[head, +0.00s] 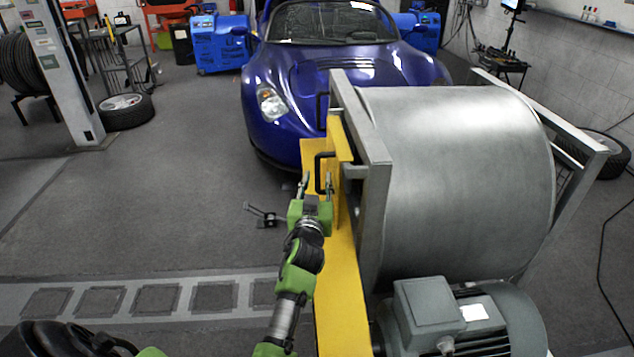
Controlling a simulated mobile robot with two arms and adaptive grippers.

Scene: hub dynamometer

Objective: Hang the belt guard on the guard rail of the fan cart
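The yellow belt guard (340,275) stands along the left side of the fan cart, close against its grey frame (365,140). A black handle (318,172) sticks out from the guard's left side. Another dark bracket (321,108) shows higher up, near the frame's far end. The fan cart carries a large grey drum (455,180). My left gripper (315,182) is at the near handle, with its fingers apart, one on each side of the handle's bar. I cannot tell whether they touch it. I cannot make out how the guard meets the rail. My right gripper is out of view.
A grey motor (455,315) sits at the near end of the cart. A blue car (300,80) stands just beyond the guard and drum. A small dark stand (265,216) is on the floor left of my gripper. The floor (170,210) farther left is clear.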

